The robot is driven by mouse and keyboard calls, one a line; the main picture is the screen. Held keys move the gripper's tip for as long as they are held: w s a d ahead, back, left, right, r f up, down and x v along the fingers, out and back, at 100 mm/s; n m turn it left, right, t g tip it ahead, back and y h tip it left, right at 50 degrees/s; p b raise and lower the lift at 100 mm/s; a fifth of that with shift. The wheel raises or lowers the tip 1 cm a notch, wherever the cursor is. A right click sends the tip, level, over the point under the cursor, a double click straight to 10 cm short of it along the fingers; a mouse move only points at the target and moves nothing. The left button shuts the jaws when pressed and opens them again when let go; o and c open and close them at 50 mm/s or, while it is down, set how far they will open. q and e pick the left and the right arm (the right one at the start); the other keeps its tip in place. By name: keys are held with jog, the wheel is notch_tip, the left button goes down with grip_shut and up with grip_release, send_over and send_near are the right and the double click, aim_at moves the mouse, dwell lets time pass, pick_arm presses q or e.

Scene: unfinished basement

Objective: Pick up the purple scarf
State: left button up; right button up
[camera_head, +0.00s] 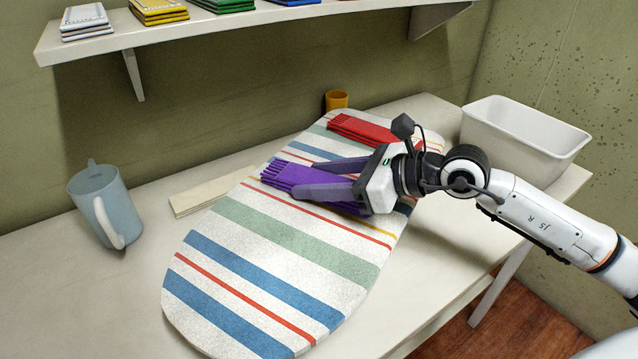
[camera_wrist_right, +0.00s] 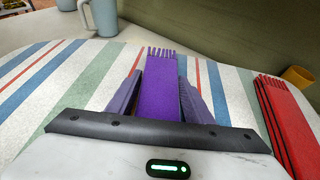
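The folded purple scarf (camera_head: 287,174) with a fringed end lies on the striped ironing board. It also shows in the right wrist view (camera_wrist_right: 162,85), running lengthwise between the fingers with its fringe pointing away. My right gripper (camera_head: 293,178) is low over the board, its two fingers spread along both sides of the scarf. In the right wrist view the fingers (camera_wrist_right: 162,78) are close to the scarf's edges; whether they touch it I cannot tell. The palm hides the near end of the scarf. My left gripper is not in view.
A folded red scarf (camera_head: 372,132) lies farther back on the ironing board (camera_head: 240,262). A white tub (camera_head: 525,135) stands right on the table, a blue-grey pitcher (camera_head: 103,205) left, and a yellow cup (camera_head: 336,100) behind. A shelf (camera_head: 235,22) with folded cloths hangs above.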

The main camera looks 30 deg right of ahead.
jog(key=c, duration=0.5)
jog(key=shift+r, duration=0.1)
